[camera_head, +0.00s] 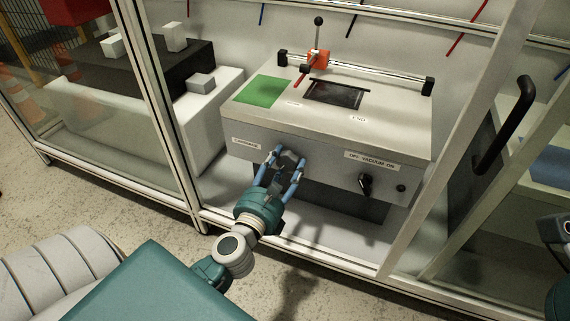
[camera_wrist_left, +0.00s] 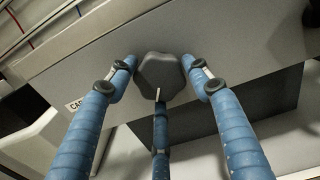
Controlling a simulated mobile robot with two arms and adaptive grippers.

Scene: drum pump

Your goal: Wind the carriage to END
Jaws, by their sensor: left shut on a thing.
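The carriage (camera_head: 318,58) is an orange-red block on a metal rail (camera_head: 375,74) along the back of the grey machine. It sits nearer the rail's left end, with a black-knobbed post above and a red lever at its front. The END label (camera_head: 358,119) is on the top plate, to the right. My left gripper (camera_head: 284,164) is at the front panel, beside the CARRIAGE label (camera_head: 246,144), its blue fingers shut around a dark lobed knob (camera_wrist_left: 160,75). The fingers partly hide the knob in the head view. Only part of my right arm shows at the right edge, without fingers.
The top plate has a green patch (camera_head: 260,91) and a dark window (camera_head: 337,94). A vacuum switch (camera_head: 366,185) is right of my left gripper on the front panel. Enclosure frame posts (camera_head: 166,110) stand on both sides; a black handle (camera_head: 507,125) is at right.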

